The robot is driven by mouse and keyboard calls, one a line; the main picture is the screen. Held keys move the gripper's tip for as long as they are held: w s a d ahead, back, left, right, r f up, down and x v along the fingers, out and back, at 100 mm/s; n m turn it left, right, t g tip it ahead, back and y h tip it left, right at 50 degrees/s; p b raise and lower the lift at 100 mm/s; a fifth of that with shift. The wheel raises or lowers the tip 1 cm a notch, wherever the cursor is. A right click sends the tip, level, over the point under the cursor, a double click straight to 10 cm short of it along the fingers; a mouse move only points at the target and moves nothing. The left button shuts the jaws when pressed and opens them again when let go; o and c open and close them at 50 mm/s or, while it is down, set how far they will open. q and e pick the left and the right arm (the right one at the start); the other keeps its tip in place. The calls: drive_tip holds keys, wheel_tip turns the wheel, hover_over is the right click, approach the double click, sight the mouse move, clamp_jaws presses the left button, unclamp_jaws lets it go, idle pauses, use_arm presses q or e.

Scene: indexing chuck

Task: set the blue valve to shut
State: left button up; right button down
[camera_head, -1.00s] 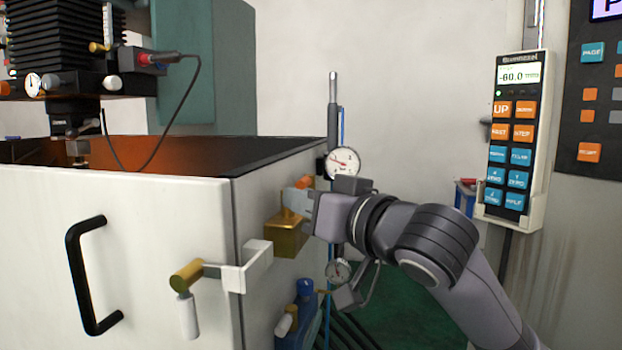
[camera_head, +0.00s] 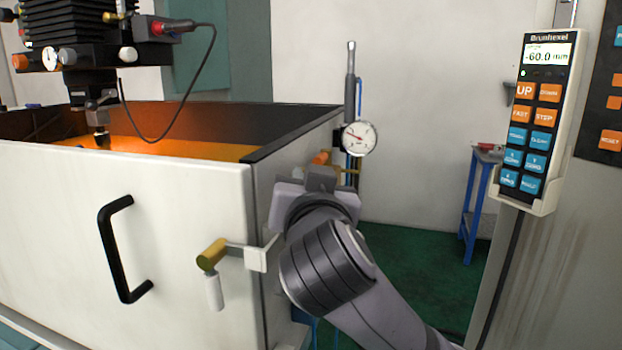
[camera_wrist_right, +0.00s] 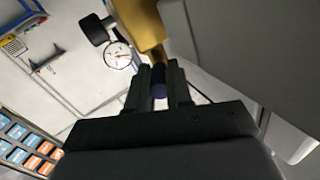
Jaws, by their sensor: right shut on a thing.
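In the wrist view, my right gripper (camera_wrist_right: 158,88) has its two dark fingers closed around a dark blue piece (camera_wrist_right: 158,78), which looks like the blue valve's handle. A brass-coloured body (camera_wrist_right: 140,25) is just beyond the fingertips. In the head view, my right gripper (camera_head: 317,182) is against the right side wall of the white tank, beneath the orange handle (camera_head: 320,157). My wrist hides the blue piece and most of the brass body there. I cannot read the handle's exact angle. My left gripper is in neither view.
A round gauge (camera_head: 359,138) on an upright pipe stands just behind my gripper. The white tank (camera_head: 130,230) has a black door handle (camera_head: 122,250) and a brass-ended latch (camera_head: 212,255). A button pendant (camera_head: 535,120) hangs at right. Green floor lies open behind my arm.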

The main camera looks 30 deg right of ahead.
drive_tip(key=shift+f, duration=0.1)
idle(0.4)
drive_tip(key=c, duration=1)
unclamp_jaws()
drive_tip(key=shift+c, duration=0.2)
drive_tip(key=shift+d+y, duration=0.1)
drive_tip(key=shift+y, duration=0.2)
